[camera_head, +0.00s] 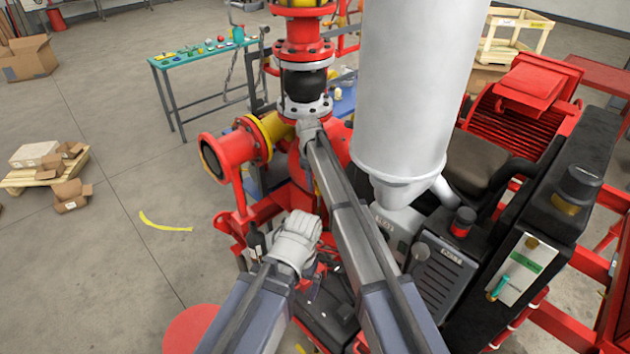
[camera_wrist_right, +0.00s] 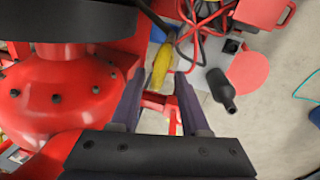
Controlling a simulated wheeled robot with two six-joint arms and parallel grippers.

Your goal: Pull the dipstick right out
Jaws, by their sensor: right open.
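A slim yellow piece (camera_wrist_right: 161,66) shows between and just beyond the jaw tips in the right wrist view. I take it for the dipstick's handle, but cannot be sure; I cannot make out the dipstick in the head view. My right gripper (camera_wrist_right: 158,76) has its two dark jaws apart, with nothing clamped between them.
The red pump body (camera_wrist_right: 62,95) stands close on the left in the wrist view. A dark bottle (camera_wrist_right: 221,90) and red and black cables are near the jaws. A large grey cylinder (camera_head: 415,90) and a black control box stand on the right. Open floor lies left.

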